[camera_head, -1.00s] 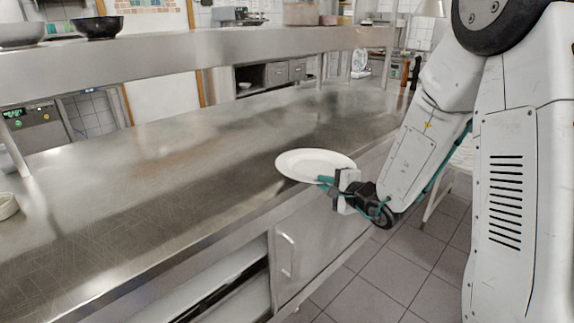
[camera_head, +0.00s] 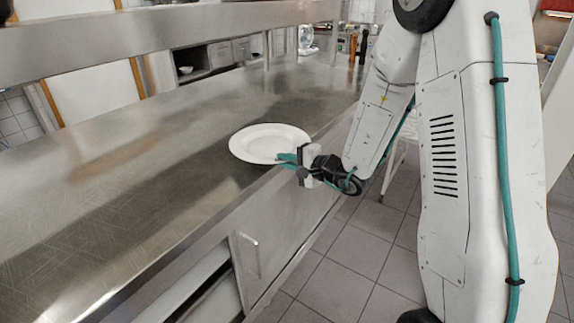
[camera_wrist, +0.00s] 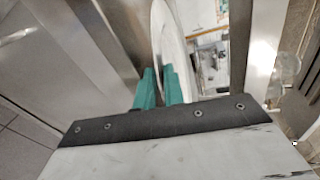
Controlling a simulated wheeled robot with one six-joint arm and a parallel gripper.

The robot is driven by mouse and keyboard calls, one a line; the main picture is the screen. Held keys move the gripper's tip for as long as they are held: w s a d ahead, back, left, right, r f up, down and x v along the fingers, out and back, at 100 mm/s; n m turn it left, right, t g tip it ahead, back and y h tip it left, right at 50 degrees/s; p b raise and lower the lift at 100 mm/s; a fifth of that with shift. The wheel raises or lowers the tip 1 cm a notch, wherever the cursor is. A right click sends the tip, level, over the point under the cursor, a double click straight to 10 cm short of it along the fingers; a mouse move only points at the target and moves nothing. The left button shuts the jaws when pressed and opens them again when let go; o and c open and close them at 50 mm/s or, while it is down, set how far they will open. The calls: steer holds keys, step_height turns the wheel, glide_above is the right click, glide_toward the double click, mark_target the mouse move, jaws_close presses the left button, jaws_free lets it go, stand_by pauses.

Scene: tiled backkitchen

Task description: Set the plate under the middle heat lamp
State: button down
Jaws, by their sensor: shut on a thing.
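A white round plate (camera_head: 268,142) shows over the front part of the steel counter in the head view. My gripper (camera_head: 284,160) is shut on the plate's near right rim, with its teal fingers at the edge. In the wrist view the plate (camera_wrist: 172,45) appears edge-on, with the teal fingers of my gripper (camera_wrist: 158,88) on either side of its rim. The plate looks roughly level; I cannot tell whether it touches the counter or hangs just above it. No heat lamp shows clearly in the views of this moment.
The long steel counter (camera_head: 110,190) is bare to the left of the plate. A steel shelf (camera_head: 150,36) runs above its back. Bottles and a pepper mill (camera_head: 363,46) stand at the far end. A cabinet door with a handle (camera_head: 252,254) is below the counter, beside open tiled floor (camera_head: 335,275).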

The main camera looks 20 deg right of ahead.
steer(key=shift+w+a, duration=0.1)
steer(key=shift+w, duration=0.2)
steer(key=f, duration=0.3)
steer(key=shift+w+f, duration=0.3)
steer(key=c, duration=1.5)
jaws_free()
steer(key=shift+f, duration=0.1)
